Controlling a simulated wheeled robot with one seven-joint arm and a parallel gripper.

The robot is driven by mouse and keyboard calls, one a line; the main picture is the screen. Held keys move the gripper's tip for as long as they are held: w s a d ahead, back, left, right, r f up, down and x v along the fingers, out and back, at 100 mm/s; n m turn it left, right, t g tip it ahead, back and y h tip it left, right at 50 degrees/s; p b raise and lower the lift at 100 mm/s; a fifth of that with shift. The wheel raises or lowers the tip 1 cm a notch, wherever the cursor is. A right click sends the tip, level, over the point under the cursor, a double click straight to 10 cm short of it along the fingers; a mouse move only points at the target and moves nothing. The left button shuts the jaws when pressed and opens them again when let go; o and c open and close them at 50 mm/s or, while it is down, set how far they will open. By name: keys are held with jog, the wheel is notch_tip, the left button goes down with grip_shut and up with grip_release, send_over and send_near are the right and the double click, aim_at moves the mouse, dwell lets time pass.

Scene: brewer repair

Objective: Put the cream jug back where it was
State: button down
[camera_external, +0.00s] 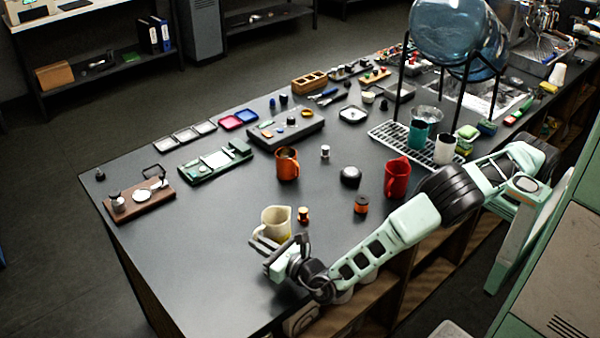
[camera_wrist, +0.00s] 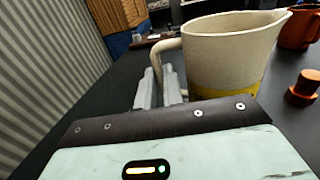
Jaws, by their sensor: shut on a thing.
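The cream jug (camera_external: 275,222) is pale cream with a yellow band at its base. It is upright near the front edge of the dark table, its spout to the right. In the wrist view the cream jug (camera_wrist: 225,50) fills the upper right, with its handle toward my fingers. My gripper (camera_external: 270,243) is at the near left side of the jug. In the wrist view my gripper (camera_wrist: 160,88) is shut on the jug's handle. Whether the jug's base touches the table cannot be told.
An orange mug (camera_external: 287,164), a red mug (camera_external: 397,178), a black round thing (camera_external: 350,177) and a brown jar (camera_external: 361,205) stand farther off. The table left of the jug is clear up to the wooden board (camera_external: 143,201).

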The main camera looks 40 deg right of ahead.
jog(key=shift+f, duration=1.35)
jog(key=shift+f, duration=0.15)
jog(key=c, duration=1.5)
grip_release()
jog(key=shift+c, duration=0.2)
jog(key=shift+s+r, duration=0.1)
jog(key=shift+r, duration=0.1)
jog(key=s, duration=0.2)
jog(key=s+d+b, duration=0.1)
jog(key=s, duration=0.1)
jog(key=s+b, duration=0.1)
jog(key=s, duration=0.2)
jog(key=shift+s+d, duration=0.1)
jog(key=shift+d, duration=0.15)
